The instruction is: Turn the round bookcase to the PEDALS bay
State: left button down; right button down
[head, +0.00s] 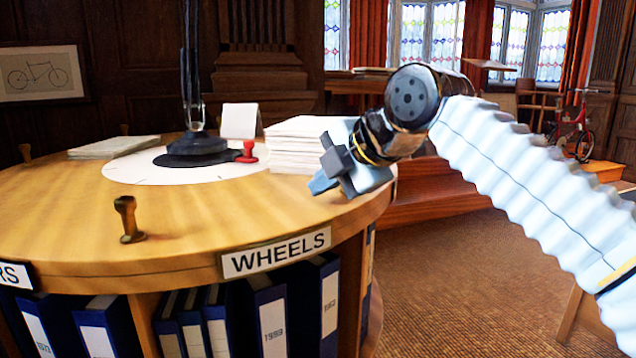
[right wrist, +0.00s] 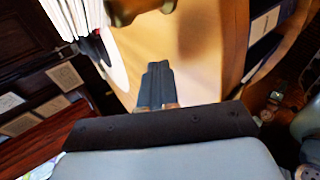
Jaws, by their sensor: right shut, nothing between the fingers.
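The round bookcase (head: 80,235) has a wooden top and fills the left of the head view. A WHEELS label (head: 275,252) faces me on its rim, above blue binders. A label ending in "RS" (head: 14,275) shows at the left edge, partly cut off. No PEDALS label is in sight. A brass peg (head: 128,220) stands on the top near the front rim. My right gripper (head: 325,178) is shut and empty, over the right side of the top; its closed fingers show in the right wrist view (right wrist: 156,85), with a brass peg (right wrist: 138,8) ahead of them. My left gripper is out of view.
On the top are a white disc (head: 130,172), a dark lamp stand (head: 195,145), a red knob piece (head: 247,152), a paper stack (head: 300,140) and a folded white card (head: 239,121). Carpet (head: 460,270) lies open to the right. A red bicycle (head: 572,135) stands at the back right.

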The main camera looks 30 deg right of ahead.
aim_at(342, 195)
jog(key=shift+n+y, duration=0.3)
jog(key=d, duration=0.2)
jog(key=w+d+p, duration=0.1)
jog(key=d, duration=0.1)
jog(key=shift+w+d, duration=0.15)
jog(key=shift+d, duration=0.15)
jog(key=shift+w+d, duration=0.1)
jog(key=shift+d, duration=0.45)
jog(key=shift+n+g+y, duration=0.3)
jog(key=shift+n, duration=0.1)
jog(key=d+p, duration=0.1)
jog(key=w+d+p, duration=0.1)
jog(key=d, duration=0.1)
jog(key=w+d+p, duration=0.1)
jog(key=shift+d+r, duration=0.1)
jog(key=shift+d, duration=0.05)
jog(key=shift+w+d, duration=0.15)
jog(key=shift+d, duration=0.3)
jog(key=shift+d, duration=0.1)
